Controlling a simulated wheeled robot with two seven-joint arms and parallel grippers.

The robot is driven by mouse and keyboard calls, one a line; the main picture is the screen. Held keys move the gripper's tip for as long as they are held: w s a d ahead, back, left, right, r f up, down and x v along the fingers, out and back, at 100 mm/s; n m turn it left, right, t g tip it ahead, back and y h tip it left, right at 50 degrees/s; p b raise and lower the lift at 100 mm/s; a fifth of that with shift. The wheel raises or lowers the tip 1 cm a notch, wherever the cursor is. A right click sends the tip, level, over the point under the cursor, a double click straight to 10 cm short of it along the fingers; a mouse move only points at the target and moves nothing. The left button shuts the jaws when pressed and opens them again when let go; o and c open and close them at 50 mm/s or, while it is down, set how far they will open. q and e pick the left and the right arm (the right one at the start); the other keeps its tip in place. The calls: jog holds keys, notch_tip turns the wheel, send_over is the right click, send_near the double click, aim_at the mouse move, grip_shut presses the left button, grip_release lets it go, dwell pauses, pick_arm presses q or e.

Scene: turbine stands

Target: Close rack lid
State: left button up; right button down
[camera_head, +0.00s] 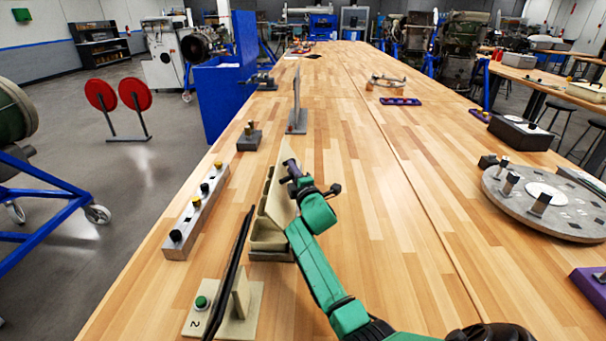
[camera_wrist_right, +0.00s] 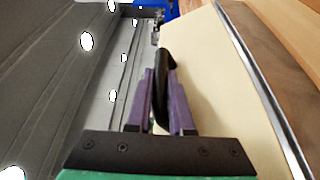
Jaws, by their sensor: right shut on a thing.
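The beige rack (camera_head: 267,243) stands left of the middle of the table in the head view. Its pale lid (camera_head: 279,202) stands up steeply at its right side, and compartments show on the left. My right gripper (camera_head: 290,170) is at the upper part of the lid, reached by my green arm from the lower right. In the right wrist view, the purple fingers of this gripper (camera_wrist_right: 163,88) are shut on a black handle (camera_wrist_right: 165,62) beside the cream lid face (camera_wrist_right: 232,95). The fingers partly hide the handle. My left gripper is not in view.
A strip with several knobs (camera_head: 197,212) lies left of the rack. A stand marked 2 with a black panel (camera_head: 234,270) is in front. A small grey block (camera_head: 250,138) and an upright plate (camera_head: 297,100) stand behind. The table's middle right is clear; a round plate (camera_head: 548,205) lies farther right.

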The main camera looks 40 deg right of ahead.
aim_at(279, 171)
jog(key=w+a+n+g, duration=0.1)
jog(key=a+n, duration=0.1)
jog(key=shift+w+n+p, duration=0.3)
jog(key=shift+p, duration=0.1)
jog(key=shift+w+a+f+n+g+p, duration=0.35)
jog(key=shift+w+a+n, duration=0.15)
jog(key=shift+n, duration=0.2)
jog(key=shift+w+a+f+n+g+p, duration=0.4)
jog(key=shift+a+n, duration=0.15)
jog(key=shift+n, duration=0.15)
jog(key=shift+w+a+f+n+g+h, duration=0.1)
jog(key=shift+w+a+f+n+g, duration=0.3)
jog(key=shift+f, duration=0.35)
jog(key=shift+w+a+f+n+g+h, duration=0.1)
jog(key=shift+w+a+f+n, duration=0.05)
jog(key=shift+a+f+n, duration=0.4)
jog(key=shift+w+a+f+n+g+h, duration=0.1)
jog(key=shift+w+a+f+n+g, duration=0.2)
jog(key=shift+f+n, duration=0.45)
jog(key=shift+f, duration=0.2)
jog(key=c, duration=0.8)
grip_release()
jog(key=shift+w+f, duration=0.1)
jog(key=shift+f, duration=0.05)
